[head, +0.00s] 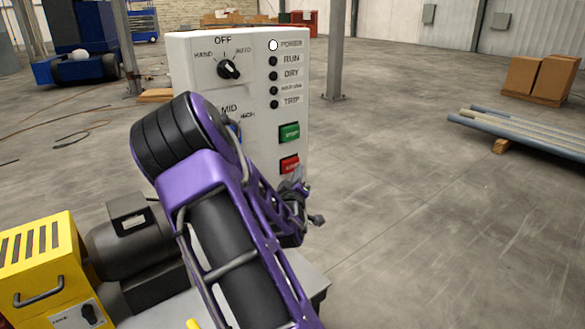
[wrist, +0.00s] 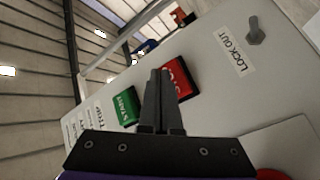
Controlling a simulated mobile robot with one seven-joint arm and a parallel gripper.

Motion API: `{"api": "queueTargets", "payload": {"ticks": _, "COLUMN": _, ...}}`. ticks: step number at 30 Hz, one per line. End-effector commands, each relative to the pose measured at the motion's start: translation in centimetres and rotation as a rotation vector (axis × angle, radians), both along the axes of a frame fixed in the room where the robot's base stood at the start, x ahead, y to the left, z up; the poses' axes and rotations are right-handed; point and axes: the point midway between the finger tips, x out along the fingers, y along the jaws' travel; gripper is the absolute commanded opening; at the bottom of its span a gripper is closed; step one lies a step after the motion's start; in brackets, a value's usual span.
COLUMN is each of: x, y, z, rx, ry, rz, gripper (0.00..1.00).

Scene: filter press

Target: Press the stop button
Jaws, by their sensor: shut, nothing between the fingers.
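The red stop button (head: 290,164) is on the front of a white control panel (head: 180,49), below the green start button (head: 289,132). In the wrist view the stop button (wrist: 178,82) is partly hidden behind the fingers, and the green start button (wrist: 125,108) is to their left. My gripper (wrist: 160,73) is shut and empty, its tips overlapping the left edge of the stop button in the picture. I cannot tell whether they touch it. In the head view my arm covers part of the panel.
A selector knob (head: 229,69) and several indicator lamps are higher on the panel; the POWER lamp (head: 273,45) is white. A lock-out switch (wrist: 255,32) sits beyond the stop button. A yellow unit (head: 42,255) and a dark motor (head: 130,240) stand at the left.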

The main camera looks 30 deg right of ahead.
Motion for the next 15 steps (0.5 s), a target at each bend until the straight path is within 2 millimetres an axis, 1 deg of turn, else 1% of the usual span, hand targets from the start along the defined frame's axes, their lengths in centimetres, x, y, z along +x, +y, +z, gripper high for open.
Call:
{"api": "queueTargets", "payload": {"ticks": 10, "x": -0.3, "y": -0.1, "z": -0.1, "rx": 0.001, "ry": 0.001, "rz": -0.002, "gripper": 0.00}}
{"api": "queueTargets", "payload": {"ticks": 15, "x": -1.9, "y": -0.3, "z": -0.1, "rx": 0.001, "ry": 0.002, "rz": -0.004, "gripper": 0.00}}
